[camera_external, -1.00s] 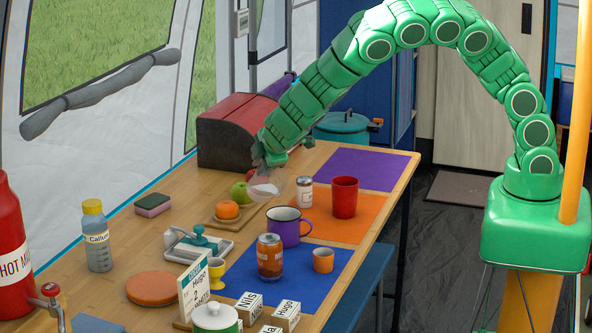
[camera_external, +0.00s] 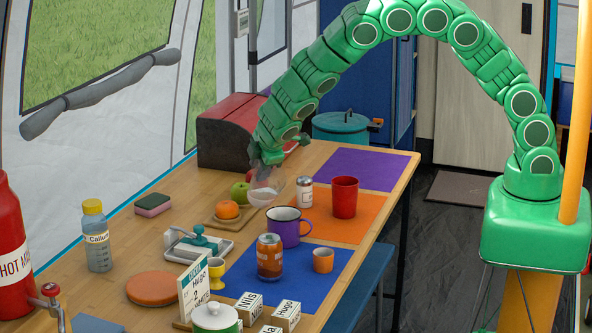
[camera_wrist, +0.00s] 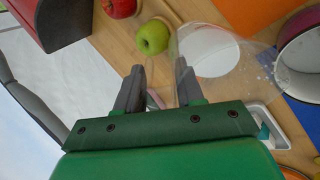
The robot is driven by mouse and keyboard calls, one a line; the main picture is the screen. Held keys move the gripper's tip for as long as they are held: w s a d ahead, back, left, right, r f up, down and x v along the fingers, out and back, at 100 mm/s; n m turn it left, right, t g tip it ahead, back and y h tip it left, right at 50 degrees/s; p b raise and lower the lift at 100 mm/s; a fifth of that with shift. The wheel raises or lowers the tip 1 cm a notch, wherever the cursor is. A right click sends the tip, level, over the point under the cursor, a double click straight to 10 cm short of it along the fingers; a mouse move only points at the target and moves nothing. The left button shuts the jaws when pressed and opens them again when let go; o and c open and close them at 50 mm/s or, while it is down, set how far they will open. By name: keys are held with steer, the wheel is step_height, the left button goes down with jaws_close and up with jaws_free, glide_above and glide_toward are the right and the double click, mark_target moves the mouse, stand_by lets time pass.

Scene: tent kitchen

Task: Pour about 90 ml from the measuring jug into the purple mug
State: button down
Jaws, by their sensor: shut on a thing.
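My gripper (camera_external: 265,165) is shut on the clear measuring jug (camera_external: 268,188), which it holds up over the table, left of and behind the purple mug. In the wrist view my fingers (camera_wrist: 160,88) are at the jug's near side, and the jug (camera_wrist: 222,42) shows a pale, whitish content. The grip point on the jug is hard to make out. The purple mug (camera_external: 284,228) stands upright by the orange and blue mats; it shows partly at the right edge of the wrist view (camera_wrist: 290,72). The jug is apart from the mug. No stream of liquid shows.
A wooden board with an orange (camera_external: 227,210) and a green apple (camera_external: 240,192) lies close to the jug. A red bread box (camera_external: 232,130) is behind.

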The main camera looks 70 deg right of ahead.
steer(key=shift+f, duration=0.1)
steer(key=shift+g+y, duration=0.7)
steer(key=shift+g, duration=0.1)
steer(key=shift+w+x, duration=0.25)
steer(key=shift+x, duration=1.75)
steer(key=shift+w+d+g+y, duration=0.5)
steer(key=shift+d, duration=0.05)
steer(key=shift+d+f, duration=0.2)
steer(key=shift+f, duration=0.05)
steer(key=w+d+r+g+y, duration=0.1)
steer(key=w+d+g+y, duration=0.1)
steer(key=g, duration=0.1)
steer(key=shift+w+r+y, duration=0.1)
steer(key=shift+r+y, duration=0.2)
steer(key=shift+r, duration=0.1)
steer(key=shift+w+r, duration=0.1)
stand_by(1.5)
